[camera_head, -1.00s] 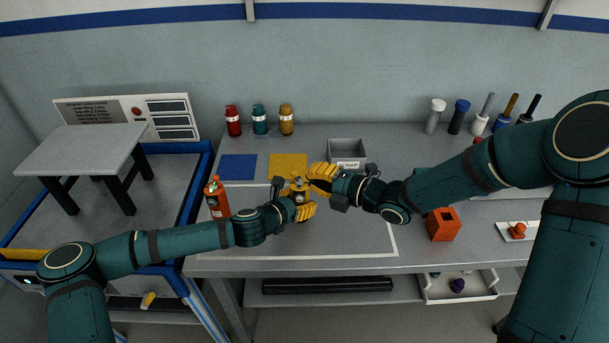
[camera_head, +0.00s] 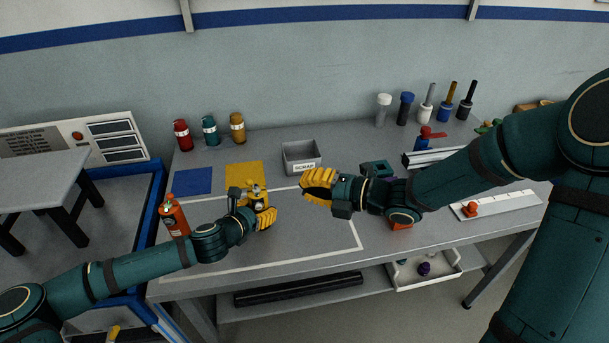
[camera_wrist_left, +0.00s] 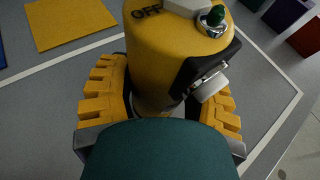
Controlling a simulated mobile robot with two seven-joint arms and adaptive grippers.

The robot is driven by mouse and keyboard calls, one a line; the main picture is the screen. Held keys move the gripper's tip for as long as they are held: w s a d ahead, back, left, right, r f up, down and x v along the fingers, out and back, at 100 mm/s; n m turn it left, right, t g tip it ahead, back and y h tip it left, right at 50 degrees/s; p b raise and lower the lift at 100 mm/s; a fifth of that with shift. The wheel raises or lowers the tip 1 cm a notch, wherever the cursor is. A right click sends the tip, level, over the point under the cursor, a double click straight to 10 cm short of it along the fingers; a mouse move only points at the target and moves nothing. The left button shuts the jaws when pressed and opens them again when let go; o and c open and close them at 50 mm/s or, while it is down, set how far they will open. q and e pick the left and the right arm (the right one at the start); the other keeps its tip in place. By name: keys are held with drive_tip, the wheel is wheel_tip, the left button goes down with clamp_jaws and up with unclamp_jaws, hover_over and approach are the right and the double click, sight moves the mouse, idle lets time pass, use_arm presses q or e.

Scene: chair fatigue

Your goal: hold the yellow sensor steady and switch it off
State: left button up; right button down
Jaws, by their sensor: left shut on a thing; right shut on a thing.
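The yellow sensor (camera_head: 254,194) is upright above the workbench, beside the yellow mat. In the left wrist view the sensor (camera_wrist_left: 185,45) shows a printed "OFF", a green-tipped metal part on top and a grey round knob on a black side bracket. My left gripper (camera_head: 259,217) is shut around its body, with a yellow finger on each side in the left wrist view (camera_wrist_left: 157,105). My right gripper (camera_head: 317,187) is to the right of the sensor, apart from it. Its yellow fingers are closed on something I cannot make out.
A grey scrap bin (camera_head: 302,157) stands behind the grippers. A blue mat (camera_head: 193,181), a yellow mat (camera_head: 244,174) and an orange-red bottle (camera_head: 174,217) are at left. Several bottles stand along the back. A white rail (camera_head: 497,204) lies at right. The outlined bench middle is mostly clear.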

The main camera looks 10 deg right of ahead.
use_arm(q)
drive_tip(key=o, duration=1.3)
